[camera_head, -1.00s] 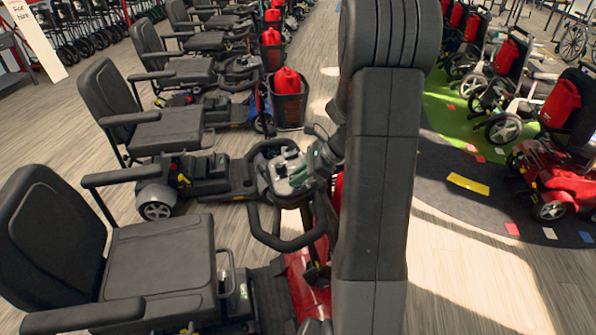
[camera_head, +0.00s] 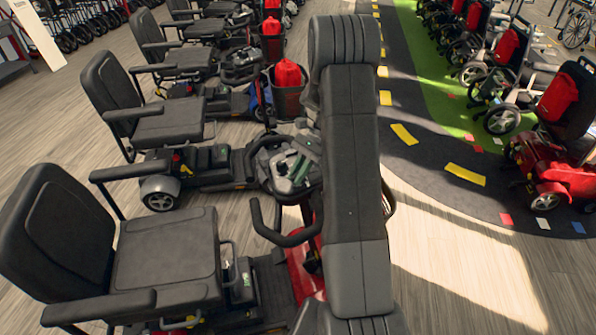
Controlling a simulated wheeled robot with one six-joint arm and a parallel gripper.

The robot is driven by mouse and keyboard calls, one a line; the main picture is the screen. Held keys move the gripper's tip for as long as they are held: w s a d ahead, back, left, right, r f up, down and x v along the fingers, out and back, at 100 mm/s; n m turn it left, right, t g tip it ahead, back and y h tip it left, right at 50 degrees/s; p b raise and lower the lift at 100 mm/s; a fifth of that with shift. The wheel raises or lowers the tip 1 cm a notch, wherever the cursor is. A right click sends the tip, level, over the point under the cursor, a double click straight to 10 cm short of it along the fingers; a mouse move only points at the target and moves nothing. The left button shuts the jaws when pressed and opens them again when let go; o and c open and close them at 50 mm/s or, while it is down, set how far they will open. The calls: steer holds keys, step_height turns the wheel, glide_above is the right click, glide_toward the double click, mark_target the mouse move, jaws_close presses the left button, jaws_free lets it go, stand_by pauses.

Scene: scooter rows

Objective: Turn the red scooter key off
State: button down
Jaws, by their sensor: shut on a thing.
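A scooter with red bodywork (camera_head: 305,268) and a black seat (camera_head: 168,256) stands at the front left, close to my arm. Its black looped handlebar (camera_head: 286,238) shows left of my arm, and a piece of the loop shows on the right. My arm rises across the middle and covers the centre of the tiller, so the key is hidden. My gripper is also hidden behind the arm; I cannot see its jaws or what they touch.
Another scooter with a grey and green console (camera_head: 290,166) stands just behind, close to my arm. More scooters line the left, one with a red bag (camera_head: 288,73) in a basket. A red scooter (camera_head: 555,170) stands at the right. Bare floor (camera_head: 450,275) lies right of my arm.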

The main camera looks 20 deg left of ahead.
stand_by(0.4)
steer(key=c, duration=1.4)
jaws_free()
steer(key=b+v, duration=0.1)
steer(key=v, duration=1.3)
steer(key=shift+a, duration=0.25)
steer(key=shift+f, duration=0.2)
steer(key=p+x, duration=0.1)
steer(key=x, duration=1.2)
steer(key=shift+s+d+f, duration=0.1)
steer(key=shift+s+f, duration=0.1)
steer(key=shift+s, duration=0.2)
